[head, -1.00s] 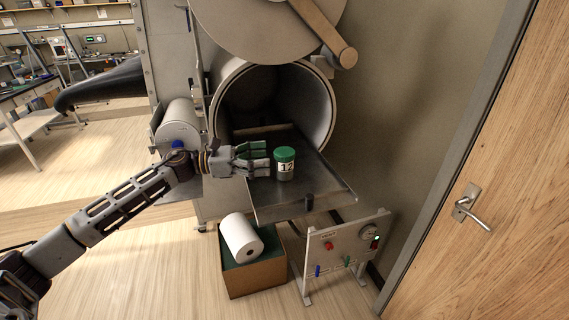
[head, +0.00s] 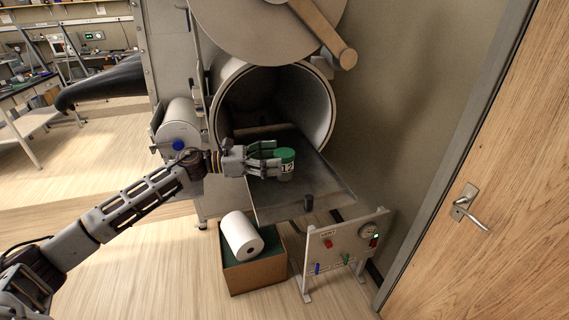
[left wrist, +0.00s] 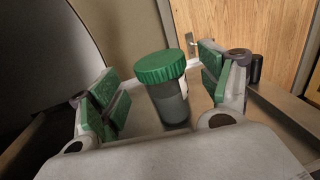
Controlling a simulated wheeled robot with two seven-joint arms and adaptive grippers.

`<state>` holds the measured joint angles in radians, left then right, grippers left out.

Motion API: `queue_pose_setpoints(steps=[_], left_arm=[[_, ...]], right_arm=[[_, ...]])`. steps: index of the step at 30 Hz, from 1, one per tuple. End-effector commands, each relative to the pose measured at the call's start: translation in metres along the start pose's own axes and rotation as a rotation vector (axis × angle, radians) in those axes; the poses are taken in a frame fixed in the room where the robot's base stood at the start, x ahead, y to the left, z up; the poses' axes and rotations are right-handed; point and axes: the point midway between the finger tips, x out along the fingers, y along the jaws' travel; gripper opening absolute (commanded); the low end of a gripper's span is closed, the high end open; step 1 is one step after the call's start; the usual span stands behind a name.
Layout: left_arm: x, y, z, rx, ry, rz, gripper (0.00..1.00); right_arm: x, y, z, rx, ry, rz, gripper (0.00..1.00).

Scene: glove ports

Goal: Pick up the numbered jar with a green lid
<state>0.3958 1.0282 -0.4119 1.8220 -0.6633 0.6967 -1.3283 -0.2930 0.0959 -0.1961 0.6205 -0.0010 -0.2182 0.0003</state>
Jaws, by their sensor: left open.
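The jar (head: 287,168) has a green lid and a white label reading 12. It stands upright on the metal tray (head: 315,190) that sticks out of the round chamber opening. My left gripper (head: 272,161) is open, with its fingers reaching to the jar from the left and partly covering it. In the left wrist view the jar (left wrist: 167,90) stands between the two green-padded fingers (left wrist: 165,92), with gaps visible on both sides. My right gripper is not in view.
The chamber's round wall (head: 325,105) rises behind the tray. A small post (head: 309,202) stands near the tray's front edge. Below are a cardboard box (head: 256,277) with a white roll (head: 242,237) and a control panel (head: 345,243). A wooden door (head: 500,150) is at right.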

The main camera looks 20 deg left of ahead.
Motion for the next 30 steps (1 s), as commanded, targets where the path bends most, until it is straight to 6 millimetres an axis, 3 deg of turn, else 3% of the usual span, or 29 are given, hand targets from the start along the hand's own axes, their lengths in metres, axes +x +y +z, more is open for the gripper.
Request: queue_pose_setpoints(steps=[11, 27, 30], left_arm=[[0.029, -0.001, 0.003, 0.000, -0.001, 0.001, 0.78], [0.031, -0.001, 0.001, 0.000, 0.000, 0.000, 0.78], [0.031, -0.001, 0.001, 0.000, 0.000, 0.000, 0.65]], right_arm=[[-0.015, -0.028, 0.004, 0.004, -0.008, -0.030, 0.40], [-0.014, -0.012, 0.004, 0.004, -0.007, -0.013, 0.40], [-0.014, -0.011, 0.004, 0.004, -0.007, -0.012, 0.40]])
